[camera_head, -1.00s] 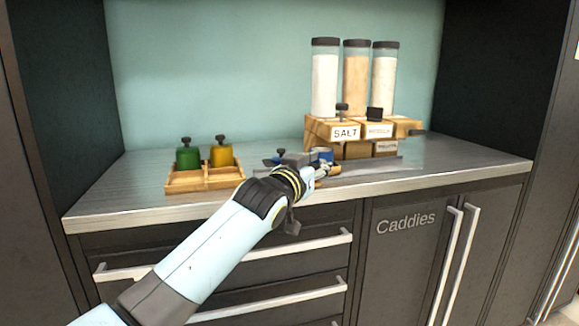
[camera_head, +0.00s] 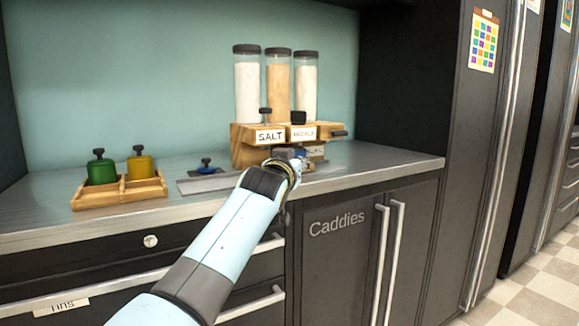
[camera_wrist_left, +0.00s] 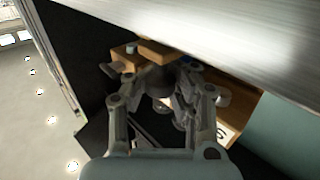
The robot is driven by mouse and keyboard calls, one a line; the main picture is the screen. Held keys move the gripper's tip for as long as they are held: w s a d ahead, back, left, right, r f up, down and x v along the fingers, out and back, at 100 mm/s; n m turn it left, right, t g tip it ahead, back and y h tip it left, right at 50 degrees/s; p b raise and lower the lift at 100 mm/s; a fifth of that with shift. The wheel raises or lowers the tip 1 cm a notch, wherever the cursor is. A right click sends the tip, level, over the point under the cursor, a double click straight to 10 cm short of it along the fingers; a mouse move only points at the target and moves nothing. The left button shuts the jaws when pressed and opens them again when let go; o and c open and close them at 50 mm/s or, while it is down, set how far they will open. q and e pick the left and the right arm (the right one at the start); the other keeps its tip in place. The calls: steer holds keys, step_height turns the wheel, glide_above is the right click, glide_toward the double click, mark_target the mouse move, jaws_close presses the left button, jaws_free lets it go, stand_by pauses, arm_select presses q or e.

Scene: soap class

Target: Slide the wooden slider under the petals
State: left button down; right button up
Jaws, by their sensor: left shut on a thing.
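The wooden dispenser stand (camera_head: 243,150) is on the counter at the back, with a SALT label and a blurred label to its right. A wooden piece with a dark end (camera_head: 338,133) sticks out at its right side. My left gripper (camera_head: 294,160) is low at the front of the stand, its fingertips largely hidden by my wrist. In the left wrist view its fingers (camera_wrist_left: 172,86) are closed around a dark knob-like part below a small wooden block (camera_wrist_left: 156,49), seemingly the wooden slider; the hold is partly hidden. My right gripper is not in view.
Three clear jars (camera_head: 277,88) stand on the stand. A wooden tray (camera_head: 119,193) with green and yellow knobbed blocks sits at the left. A blue knobbed piece (camera_head: 206,165) is by a flat metal strip. The counter's front edge (camera_head: 390,172) is clear at the right.

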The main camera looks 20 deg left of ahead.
arm_select(q)
steer(key=shift+s+d+f, duration=0.1)
steer(key=shift+d+f, duration=0.15)
steer(key=shift+f, duration=0.3)
steer(key=c, duration=1.6)
jaws_free()
steer(key=shift+d+r, duration=0.1)
steer(key=shift+d, duration=0.05)
steer(key=shift+o, duration=1)
steer(key=shift+d+r, duration=0.1)
steer(key=shift+d, duration=0.1)
steer(key=o, duration=0.3)
steer(key=shift+r, duration=0.15)
steer(key=shift+a+r, duration=0.1)
steer(key=shift+a, duration=0.05)
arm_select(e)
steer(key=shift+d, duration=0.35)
arm_select(q)
steer(key=shift+s, duration=0.55)
steer(key=s, duration=1.1)
steer(key=shift+d, duration=0.45)
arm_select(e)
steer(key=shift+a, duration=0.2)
